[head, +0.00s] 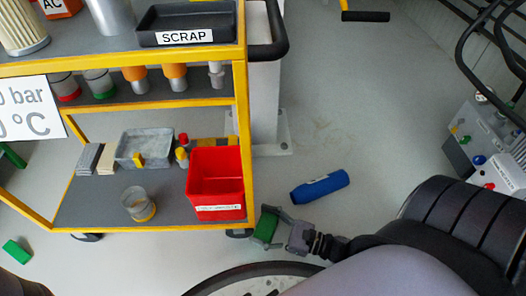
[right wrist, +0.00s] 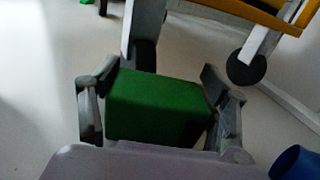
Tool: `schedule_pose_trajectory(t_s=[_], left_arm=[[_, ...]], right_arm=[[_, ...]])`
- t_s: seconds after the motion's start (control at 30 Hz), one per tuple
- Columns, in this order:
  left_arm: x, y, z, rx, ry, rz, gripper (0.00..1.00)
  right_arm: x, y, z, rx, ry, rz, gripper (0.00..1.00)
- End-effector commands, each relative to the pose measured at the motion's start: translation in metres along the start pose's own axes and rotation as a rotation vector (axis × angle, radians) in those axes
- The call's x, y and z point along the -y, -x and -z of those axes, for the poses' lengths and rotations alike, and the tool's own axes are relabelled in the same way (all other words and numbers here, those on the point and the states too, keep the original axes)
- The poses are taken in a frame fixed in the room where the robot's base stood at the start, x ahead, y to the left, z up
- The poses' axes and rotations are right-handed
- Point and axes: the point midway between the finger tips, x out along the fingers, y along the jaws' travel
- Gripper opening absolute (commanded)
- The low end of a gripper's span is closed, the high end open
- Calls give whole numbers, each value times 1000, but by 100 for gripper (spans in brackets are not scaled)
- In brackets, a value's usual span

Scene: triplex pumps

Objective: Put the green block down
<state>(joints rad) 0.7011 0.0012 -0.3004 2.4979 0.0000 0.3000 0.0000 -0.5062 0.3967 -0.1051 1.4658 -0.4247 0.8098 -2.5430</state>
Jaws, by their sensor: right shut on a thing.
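The green block (head: 265,228) is between the fingers of my right gripper (head: 270,226), low beside the cart's lower right corner in the head view. In the right wrist view the green block (right wrist: 155,106) fills the space between the two grey fingers of the right gripper (right wrist: 160,100). The gripper is shut on it. I cannot tell whether the block touches the floor. My left gripper is not in view.
A yellow-framed cart (head: 243,130) stands close by, with a red bin (head: 216,185) on its lower shelf. A blue cylinder (head: 320,187) lies on the floor to the right. Another green piece (head: 17,251) lies at far left. The floor beyond the cylinder is clear.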

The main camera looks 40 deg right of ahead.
Motion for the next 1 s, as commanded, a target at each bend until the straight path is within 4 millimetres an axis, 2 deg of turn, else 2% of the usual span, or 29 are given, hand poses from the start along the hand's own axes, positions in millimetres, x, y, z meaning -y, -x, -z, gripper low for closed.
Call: schedule_pose_trajectory(t_s=[0.33,0.7,1.0], left_arm=[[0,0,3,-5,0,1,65],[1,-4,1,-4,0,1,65],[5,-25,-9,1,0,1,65]], right_arm=[[0,0,1,0,0,0,90],[0,0,-4,0,0,-1,90],[0,49,-4,-3,-1,1,90]])
